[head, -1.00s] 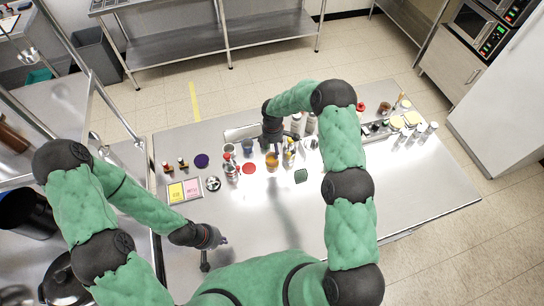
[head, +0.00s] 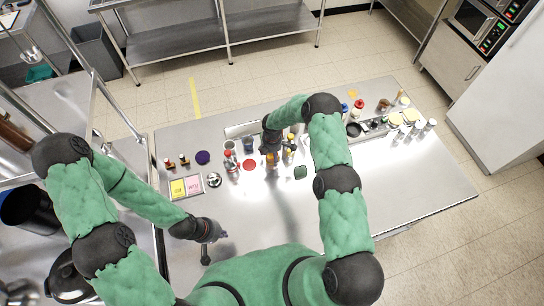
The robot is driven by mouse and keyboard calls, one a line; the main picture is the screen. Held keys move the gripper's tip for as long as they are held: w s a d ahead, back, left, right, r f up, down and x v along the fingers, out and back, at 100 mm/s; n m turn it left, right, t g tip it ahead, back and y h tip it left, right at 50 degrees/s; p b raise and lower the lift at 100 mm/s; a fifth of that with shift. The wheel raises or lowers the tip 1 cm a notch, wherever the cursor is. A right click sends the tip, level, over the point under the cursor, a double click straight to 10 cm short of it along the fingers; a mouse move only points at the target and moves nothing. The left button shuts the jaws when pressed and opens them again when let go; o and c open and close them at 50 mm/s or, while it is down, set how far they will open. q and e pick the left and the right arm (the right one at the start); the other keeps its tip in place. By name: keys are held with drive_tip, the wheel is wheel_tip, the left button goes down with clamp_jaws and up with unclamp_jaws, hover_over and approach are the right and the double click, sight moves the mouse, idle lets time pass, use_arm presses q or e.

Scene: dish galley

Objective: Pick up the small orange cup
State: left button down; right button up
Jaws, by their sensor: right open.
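The small orange cup (head: 271,161) stands on the steel table among bottles and jars, near the middle of the table. My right gripper (head: 271,151) reaches in from the far side and is open right at the cup. It covers the cup's upper part, and I cannot tell whether the fingers touch it. My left gripper (head: 217,236) hangs low over the near left part of the table, away from the cup. Its fingers are too small and dark to tell whether they are open.
Red-capped bottles (head: 229,163) and a red lid (head: 249,165) are left of the cup. A yellow-topped bottle (head: 289,156) stands close on its right. A dark green dish (head: 300,172) lies nearer right. The front right of the table (head: 400,190) is clear.

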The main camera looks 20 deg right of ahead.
drive_tip(key=c, duration=1.3)
drive_tip(key=shift+c, duration=0.8)
drive_tip(key=shift+r, duration=0.1)
